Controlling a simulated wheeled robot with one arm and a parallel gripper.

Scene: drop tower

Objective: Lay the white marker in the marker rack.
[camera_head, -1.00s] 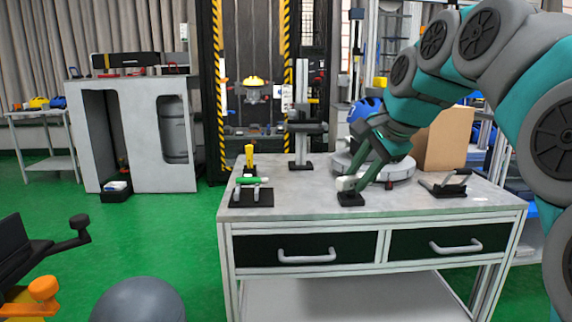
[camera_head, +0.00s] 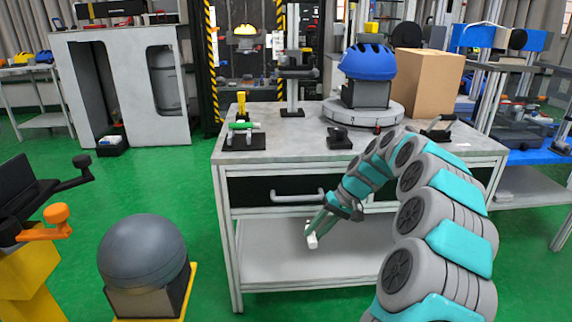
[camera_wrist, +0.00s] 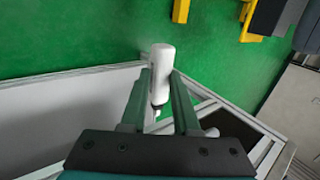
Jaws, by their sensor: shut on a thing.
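My gripper (camera_head: 318,229) is shut on the white marker (camera_head: 311,241), low in front of the workbench, below the drawers' level in the head view. In the wrist view the white marker (camera_wrist: 161,62) sits between the fingertips of my gripper (camera_wrist: 160,85); part of it is hidden by the fingers. The marker rack (camera_head: 244,142), a black base with upright supports, stands on the left of the bench top. A green marker (camera_head: 243,126) with a white end lies across its supports. My gripper is right of the rack and lower than it.
On the bench (camera_head: 290,150) stand a small black block (camera_head: 340,138), a yellow upright tool (camera_head: 241,104), a round grey plate (camera_head: 352,117) with a blue helmet (camera_head: 368,62), and a cardboard box (camera_head: 425,82).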

